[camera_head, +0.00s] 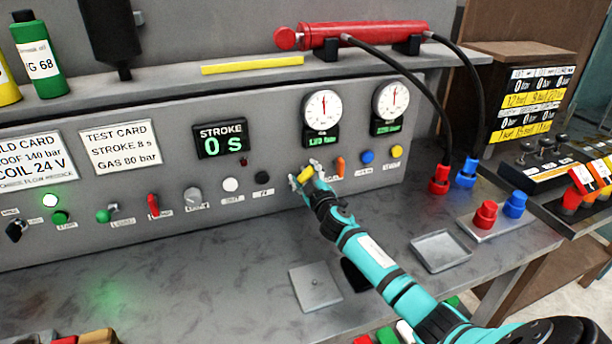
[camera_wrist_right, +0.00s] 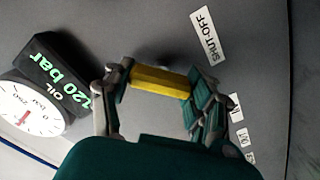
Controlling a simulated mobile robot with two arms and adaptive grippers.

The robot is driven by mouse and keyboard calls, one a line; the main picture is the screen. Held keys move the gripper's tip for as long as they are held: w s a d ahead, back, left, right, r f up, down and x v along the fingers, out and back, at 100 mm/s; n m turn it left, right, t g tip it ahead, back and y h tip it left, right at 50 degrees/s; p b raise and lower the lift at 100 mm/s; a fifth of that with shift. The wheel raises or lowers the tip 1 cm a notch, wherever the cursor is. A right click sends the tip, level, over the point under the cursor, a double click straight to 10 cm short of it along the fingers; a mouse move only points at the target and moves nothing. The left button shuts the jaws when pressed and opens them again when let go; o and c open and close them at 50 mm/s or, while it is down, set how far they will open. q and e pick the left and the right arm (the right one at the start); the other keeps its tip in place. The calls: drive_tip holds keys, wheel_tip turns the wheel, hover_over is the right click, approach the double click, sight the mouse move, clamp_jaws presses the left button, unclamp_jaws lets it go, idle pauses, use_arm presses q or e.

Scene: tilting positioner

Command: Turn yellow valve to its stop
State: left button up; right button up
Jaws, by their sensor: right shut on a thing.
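The yellow valve (camera_head: 306,174) is a short bar handle on the grey panel, below and left of the left-hand gauge. My right gripper (camera_head: 305,180) is at the panel with its fingers on either side of the handle. In the right wrist view the yellow handle (camera_wrist_right: 160,82) spans between the two fingers of the right gripper (camera_wrist_right: 158,86), which is shut on it. A label reading SHUT-OFF (camera_wrist_right: 208,36) is beside it. The fingers cover the handle's ends. My left gripper is not in view.
Two round gauges (camera_head: 322,110) are above the valve. The stroke display (camera_head: 221,139) reads 0 s. A square metal tray (camera_head: 441,251) lies on the bench.

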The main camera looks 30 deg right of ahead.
drive_tip(key=n, duration=0.4)
drive_tip(key=shift+f+n, duration=0.1)
drive_tip(key=shift+n, duration=0.3)
drive_tip(key=n, duration=0.4)
drive_tip(key=shift+a+f+n, duration=0.1)
drive_tip(key=shift+n, duration=0.3)
drive_tip(key=o, duration=1.2)
drive_tip(key=shift+c, duration=0.2)
drive_tip(key=shift+s, duration=0.1)
drive_tip(key=v, duration=1.2)
